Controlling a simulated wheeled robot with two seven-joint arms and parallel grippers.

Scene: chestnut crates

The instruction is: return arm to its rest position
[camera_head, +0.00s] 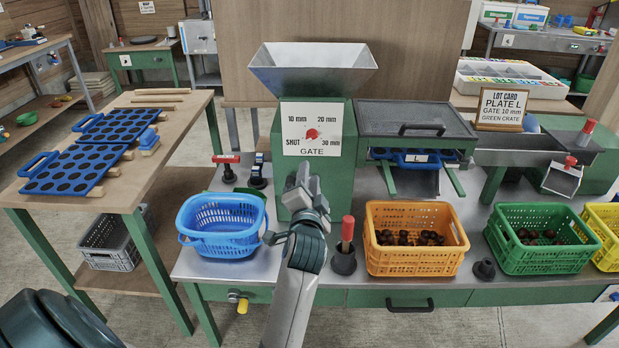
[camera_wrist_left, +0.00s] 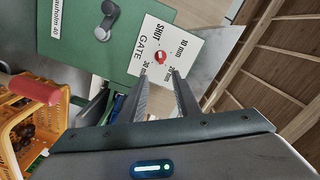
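My left arm rises from the bottom middle of the head view. Its gripper (camera_head: 303,182) is in front of the green hopper machine, below the white gate plate (camera_head: 295,146). In the left wrist view the two fingers of the left gripper (camera_wrist_left: 160,78) stand apart with nothing between them. They point at the gate plate (camera_wrist_left: 181,35) with its red knob (camera_wrist_left: 160,57); the knob's setting is too small to tell. Whether the fingertips touch the machine cannot be told. My right gripper is not in view.
A blue crate (camera_head: 224,241) stands left of my arm. A red-handled tool in a dark holder (camera_head: 344,263) and an orange crate (camera_head: 415,262) with chestnuts stand on the right. A green crate (camera_head: 540,262) with chestnuts is further right. A metal hopper (camera_head: 312,78) tops the machine.

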